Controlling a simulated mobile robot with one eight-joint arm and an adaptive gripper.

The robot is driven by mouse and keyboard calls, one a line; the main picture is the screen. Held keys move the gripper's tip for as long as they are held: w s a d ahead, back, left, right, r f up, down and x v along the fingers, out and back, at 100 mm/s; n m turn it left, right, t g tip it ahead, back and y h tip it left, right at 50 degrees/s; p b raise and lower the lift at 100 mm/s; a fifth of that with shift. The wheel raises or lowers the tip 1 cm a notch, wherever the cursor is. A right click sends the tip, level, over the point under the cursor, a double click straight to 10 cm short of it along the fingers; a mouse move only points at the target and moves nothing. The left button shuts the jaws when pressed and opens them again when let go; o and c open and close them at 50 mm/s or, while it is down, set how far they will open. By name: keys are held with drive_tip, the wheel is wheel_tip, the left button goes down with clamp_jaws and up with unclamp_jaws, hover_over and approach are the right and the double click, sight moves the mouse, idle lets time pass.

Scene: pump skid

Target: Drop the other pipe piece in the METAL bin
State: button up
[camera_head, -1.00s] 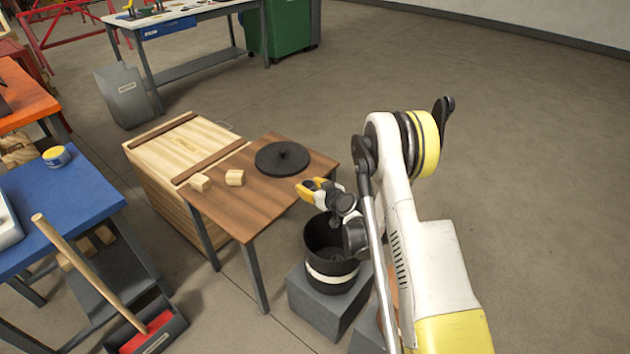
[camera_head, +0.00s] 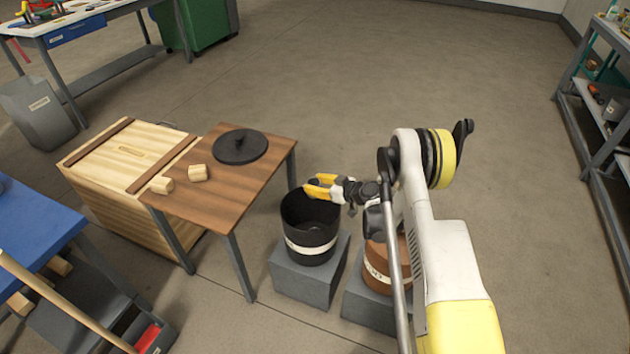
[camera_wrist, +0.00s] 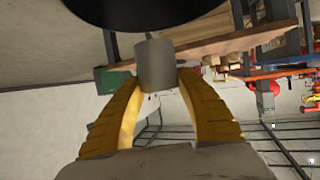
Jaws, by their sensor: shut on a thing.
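My gripper (camera_head: 310,189) is shut on a grey pipe piece (camera_wrist: 155,65). The wrist view shows this short cylinder between the tips of both yellow fingers; in the head view it cannot be made out. In the head view the gripper appears at the far rim of a black bin (camera_head: 309,247) with a white label band, standing on a grey block. Its height above the rim is hard to tell. A brown bin (camera_head: 378,274) with a white label stands to the right, partly hidden by my arm. I cannot read METAL on either label.
A wooden table (camera_head: 225,196) left of the bins holds a round black lid (camera_head: 240,146) and two small wooden pieces (camera_head: 198,173). A shelf rack (camera_head: 603,165) is at far right. The floor beyond the bins is clear.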

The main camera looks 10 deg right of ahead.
drive_tip(key=shift+f+b, duration=0.3)
drive_tip(key=shift+f, duration=0.95)
drive_tip(key=o, duration=1.3)
drive_tip(key=shift+c, duration=0.2)
wheel_tip(320, 180, up, 10)
